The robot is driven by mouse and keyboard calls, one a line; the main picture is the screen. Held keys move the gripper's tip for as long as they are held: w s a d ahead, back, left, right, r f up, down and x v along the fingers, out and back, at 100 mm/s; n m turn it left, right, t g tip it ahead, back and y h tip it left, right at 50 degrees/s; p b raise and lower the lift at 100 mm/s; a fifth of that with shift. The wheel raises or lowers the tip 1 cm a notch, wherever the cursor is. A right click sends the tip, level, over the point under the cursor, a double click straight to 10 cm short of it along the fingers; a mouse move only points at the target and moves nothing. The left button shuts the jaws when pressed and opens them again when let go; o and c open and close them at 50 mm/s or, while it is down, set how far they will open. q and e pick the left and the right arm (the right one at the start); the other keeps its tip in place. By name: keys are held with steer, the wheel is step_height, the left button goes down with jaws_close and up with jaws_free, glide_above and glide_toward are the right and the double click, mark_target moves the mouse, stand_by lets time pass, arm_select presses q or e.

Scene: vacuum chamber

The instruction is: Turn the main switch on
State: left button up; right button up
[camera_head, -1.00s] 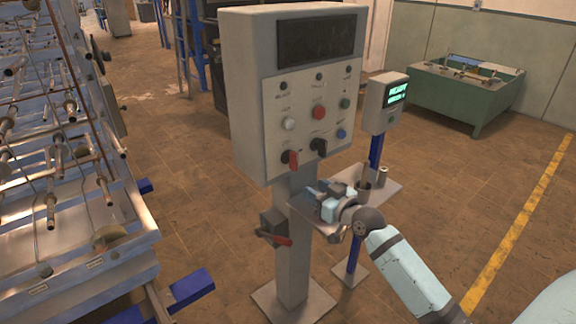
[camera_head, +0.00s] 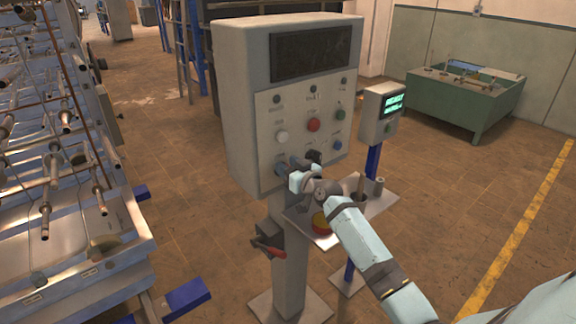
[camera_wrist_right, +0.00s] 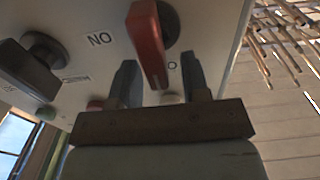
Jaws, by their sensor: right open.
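The control box (camera_head: 238,100) stands on a grey post, with a dark display and rows of buttons. In the right wrist view its red switch handle (camera_wrist_right: 147,45) points down the picture, beside a "NO" label and an "O" mark. My right gripper (camera_head: 287,172) is at the lower left of the panel and hides the red handle in the head view. In the right wrist view the gripper (camera_wrist_right: 162,82) is open, with the handle's end in the gap between the fingers; contact cannot be told. A black knob (camera_wrist_right: 28,65) sits beside it. My left gripper is not in view.
A red-handled lever (camera_head: 268,247) is on the post. A small green-screen box (camera_head: 382,115) stands right. A metal rack (camera_head: 75,230) fills the left.

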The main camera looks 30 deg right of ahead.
jaws_close()
stand_by(0.4)
steer(key=m, duration=0.2)
steer(key=d+m, duration=0.1)
steer(key=m, duration=0.1)
steer(key=shift+w+d+f+m, duration=0.1)
steer(key=shift+f+m, duration=0.05)
steer(key=shift+m, duration=0.15)
steer(key=m, duration=0.3)
steer(key=d+m, duration=0.1)
steer(key=shift+f+m, duration=0.3)
steer(key=shift+f, duration=0.05)
steer(key=shift+d+f+m+p, duration=0.15)
steer(key=shift+f+m, duration=0.2)
steer(key=shift+m, duration=1.1)
steer(key=shift+d+f+m+p, duration=0.1)
steer(key=shift+f+m, duration=0.2)
steer(key=shift+m, duration=1.1)
steer(key=shift+d+f+m+p, duration=0.15)
steer(key=shift+f+m, duration=0.2)
steer(key=shift+m, duration=1.1)
